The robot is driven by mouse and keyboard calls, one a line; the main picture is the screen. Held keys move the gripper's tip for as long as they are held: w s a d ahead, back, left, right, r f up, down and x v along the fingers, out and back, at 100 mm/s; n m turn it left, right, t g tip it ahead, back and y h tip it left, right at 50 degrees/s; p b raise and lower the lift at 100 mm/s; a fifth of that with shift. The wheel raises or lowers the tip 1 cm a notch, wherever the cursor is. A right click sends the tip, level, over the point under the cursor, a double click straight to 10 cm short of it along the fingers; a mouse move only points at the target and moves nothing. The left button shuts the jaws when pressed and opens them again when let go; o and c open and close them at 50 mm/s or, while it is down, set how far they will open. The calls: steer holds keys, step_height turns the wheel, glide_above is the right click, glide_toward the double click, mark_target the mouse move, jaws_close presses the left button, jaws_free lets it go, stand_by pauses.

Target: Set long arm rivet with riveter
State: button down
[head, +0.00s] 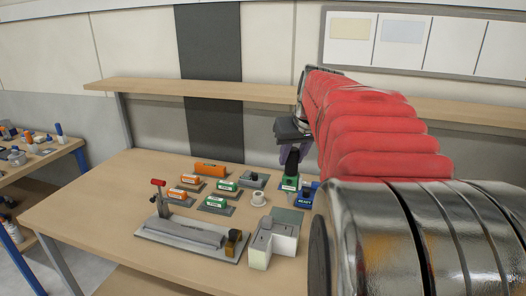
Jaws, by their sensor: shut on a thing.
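My gripper (293,140) is over the back right of the workbench, partly covered by my arm. Its fingers are shut on a black upright tool (292,162), perhaps the riveter, directly above a green labelled block (289,184). I cannot tell whether the tool touches that block. A long grey part (185,232) lies on a flat plate (160,234) at the bench front, with a red-topped clamp (158,184) at its left and a brown block (233,242) at its right. I cannot make out a rivet.
Green blocks (227,186) and orange blocks (190,179) stand on small mats mid-bench. A white ring (258,198), a white box (280,240) and a blue block (307,200) marked READY stand to the right. A shelf (180,88) runs behind. The bench's left side (115,190) is clear.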

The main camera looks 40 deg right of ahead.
mark_target(288, 190)
steer(key=shift+w+r, duration=0.1)
steer(key=shift+w, duration=0.1)
steer(key=shift+a, duration=0.2)
steer(key=shift+f, duration=4.45)
steer(key=shift+s+f, duration=0.1)
steer(key=shift+f, duration=1.2)
stand_by(0.4)
